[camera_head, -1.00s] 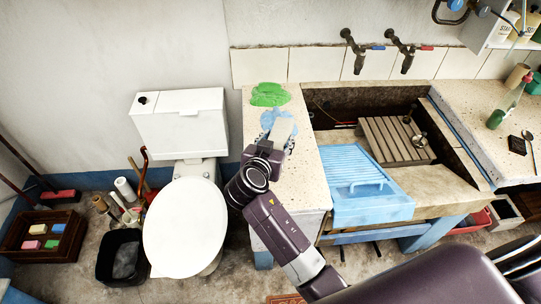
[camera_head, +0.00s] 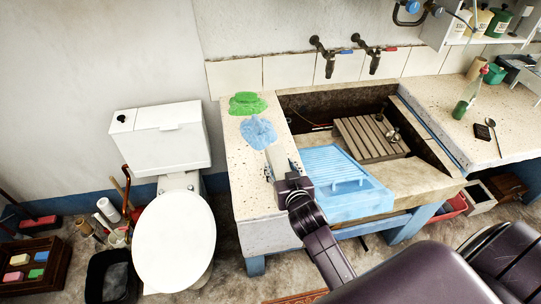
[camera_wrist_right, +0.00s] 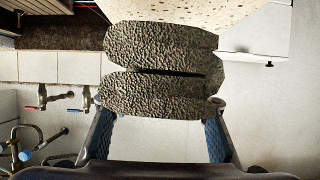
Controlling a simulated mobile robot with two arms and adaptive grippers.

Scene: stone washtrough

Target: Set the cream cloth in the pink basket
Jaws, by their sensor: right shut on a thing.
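The cream cloth (camera_head: 277,158) shows as a small pale folded piece in the jaws of my right gripper (camera_head: 284,172), over the left ledge of the stone trough. In the right wrist view, my right gripper (camera_wrist_right: 160,108) is shut on the cloth (camera_wrist_right: 160,92), which looks grey-beige, rough and folded in layers. A reddish-pink basket (camera_head: 455,204), probably the pink basket, stands low under the right side of the trough. It is partly hidden by the trough, and its inside is hard to see. My left gripper is not in view.
A green cloth (camera_head: 247,103) and a blue cloth (camera_head: 258,132) lie flat on the ledge (camera_head: 239,170). A blue washboard (camera_head: 345,185) and a slatted wooden rack (camera_head: 370,138) lie in the trough. A toilet (camera_head: 172,240) stands left. The right counter holds a green bottle (camera_head: 462,108).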

